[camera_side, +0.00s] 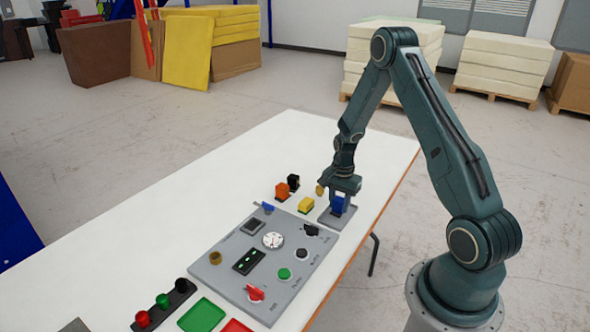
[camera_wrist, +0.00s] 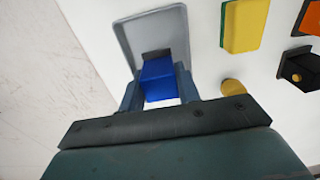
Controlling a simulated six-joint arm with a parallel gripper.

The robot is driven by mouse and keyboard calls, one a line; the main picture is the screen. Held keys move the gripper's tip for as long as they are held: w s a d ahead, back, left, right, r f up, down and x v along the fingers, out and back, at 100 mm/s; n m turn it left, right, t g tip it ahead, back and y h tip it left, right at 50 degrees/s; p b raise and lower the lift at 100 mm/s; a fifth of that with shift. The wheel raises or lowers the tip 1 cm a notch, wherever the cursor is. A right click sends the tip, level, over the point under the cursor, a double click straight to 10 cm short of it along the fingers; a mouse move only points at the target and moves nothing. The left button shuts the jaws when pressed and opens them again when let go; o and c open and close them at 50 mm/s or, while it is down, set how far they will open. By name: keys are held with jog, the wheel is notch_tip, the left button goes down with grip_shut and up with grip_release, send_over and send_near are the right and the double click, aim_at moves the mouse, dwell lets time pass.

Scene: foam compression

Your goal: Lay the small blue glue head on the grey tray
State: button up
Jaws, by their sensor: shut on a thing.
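The small blue glue head (camera_side: 337,206) is between the fingers of my gripper (camera_side: 341,200), at the grey tray (camera_side: 327,219) on the table's right side. In the wrist view the blue head (camera_wrist: 158,82) sits between the two fingers of my gripper (camera_wrist: 159,90), which are shut on it. A dark part at its far end lies over the tray's floor. The grey tray (camera_wrist: 127,35) extends beyond it. I cannot tell whether the head touches the tray. My gripper hides part of the head and tray.
A grey control panel (camera_side: 225,277) with buttons and a dial lies close to the tray. A yellow block (camera_side: 306,204), an orange block (camera_side: 282,191) and a black block (camera_side: 294,181) stand left of the gripper.

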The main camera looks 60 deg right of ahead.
aim_at(339, 199)
jog(key=shift+f, duration=0.45)
jog(key=shift+f, duration=0.1)
jog(key=o, duration=1.1)
jog(key=shift+o, duration=0.2)
notch_tip(339, 199, up, 12)
jog(key=shift+r, duration=0.2)
